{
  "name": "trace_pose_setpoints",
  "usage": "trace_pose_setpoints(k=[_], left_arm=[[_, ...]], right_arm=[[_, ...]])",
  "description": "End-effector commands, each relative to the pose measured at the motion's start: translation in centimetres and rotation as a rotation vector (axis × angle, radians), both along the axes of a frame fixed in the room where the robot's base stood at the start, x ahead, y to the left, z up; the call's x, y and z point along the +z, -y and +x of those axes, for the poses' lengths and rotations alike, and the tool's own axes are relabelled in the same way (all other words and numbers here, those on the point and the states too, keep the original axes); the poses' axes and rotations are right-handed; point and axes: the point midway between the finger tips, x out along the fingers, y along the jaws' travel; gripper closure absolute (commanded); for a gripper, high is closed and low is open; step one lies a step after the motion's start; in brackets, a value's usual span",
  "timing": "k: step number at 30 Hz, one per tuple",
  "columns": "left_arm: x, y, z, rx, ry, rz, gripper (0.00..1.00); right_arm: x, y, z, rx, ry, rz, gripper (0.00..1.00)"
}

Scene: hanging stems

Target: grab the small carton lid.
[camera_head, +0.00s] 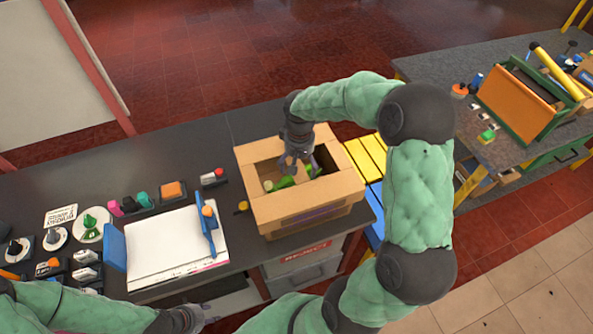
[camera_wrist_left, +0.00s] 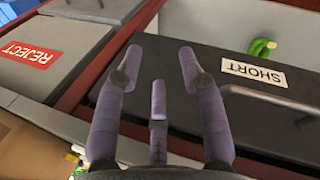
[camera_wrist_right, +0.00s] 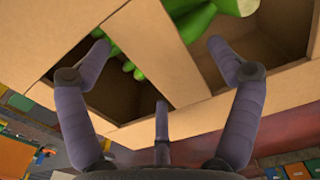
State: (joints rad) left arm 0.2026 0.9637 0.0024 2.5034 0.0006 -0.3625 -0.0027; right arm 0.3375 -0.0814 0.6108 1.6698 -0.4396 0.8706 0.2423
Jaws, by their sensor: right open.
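An open brown carton (camera_head: 315,203) stands on the dark counter in the head view, with green items (camera_head: 284,183) inside. I cannot make out a separate small lid. The right wrist view shows cardboard (camera_wrist_right: 152,45) with two openings and green stems (camera_wrist_right: 190,20) in them. My right gripper (camera_head: 291,165) reaches down over the carton's opening from above. In its wrist view its fingers (camera_wrist_right: 160,62) are spread, with nothing held between them. My left gripper (camera_head: 203,316) is low at the counter's front edge. Its fingers (camera_wrist_left: 159,68) are apart and empty, above the drawers.
A white paper pad (camera_head: 165,248) with a blue clip lies left of the carton, beside several small knobs and tools. A drawer marked REJECT (camera_head: 300,268) is below the carton. Yellow slats (camera_head: 366,158) are to its right. Another bench (camera_head: 445,72) stands farther right.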

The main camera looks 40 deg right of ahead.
Motion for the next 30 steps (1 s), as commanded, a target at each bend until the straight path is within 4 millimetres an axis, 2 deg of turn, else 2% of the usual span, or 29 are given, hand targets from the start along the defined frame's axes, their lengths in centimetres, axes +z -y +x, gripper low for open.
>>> trace_pose_setpoints(k=[3, 10, 11, 18, 19, 26, 30], left_arm=[[-0.3, 0.0, 0.0, 0.0, 0.0, 0.0, 0.6], [-0.3, 0.0, 0.0, 0.0, 0.0, 0.0, 0.6], [-0.3, 0.0, 0.0, 0.0, 0.0, 0.0, 0.6], [-0.3, 0.0, 0.0, 0.0, 0.0, 0.0, 0.6], [-0.3, 0.0, 0.0, 0.0, 0.0, 0.0, 0.6], [-0.2, 0.0, 0.0, 0.0, 0.0, 0.0, 0.6], [-0.1, 0.0, 0.0, 0.0, 0.0, 0.0, 0.6]], right_arm=[[-1.6, 0.0, -0.1, -0.002, -0.002, 0.001, 0.09], [-1.8, 0.0, -0.1, -0.002, -0.001, 0.001, 0.09], [-1.8, 0.0, -0.1, -0.002, -0.001, 0.001, 0.12], [-1.8, 0.0, -0.1, -0.001, -0.001, 0.001, 0.8], [-1.8, 0.0, -0.1, -0.001, -0.001, 0.001, 0.87], [-1.7, 0.0, -0.1, -0.002, 0.0, 0.001, 0.87], [-0.8, 0.1, 0.0, -0.002, 0.003, -0.001, 0.87]])
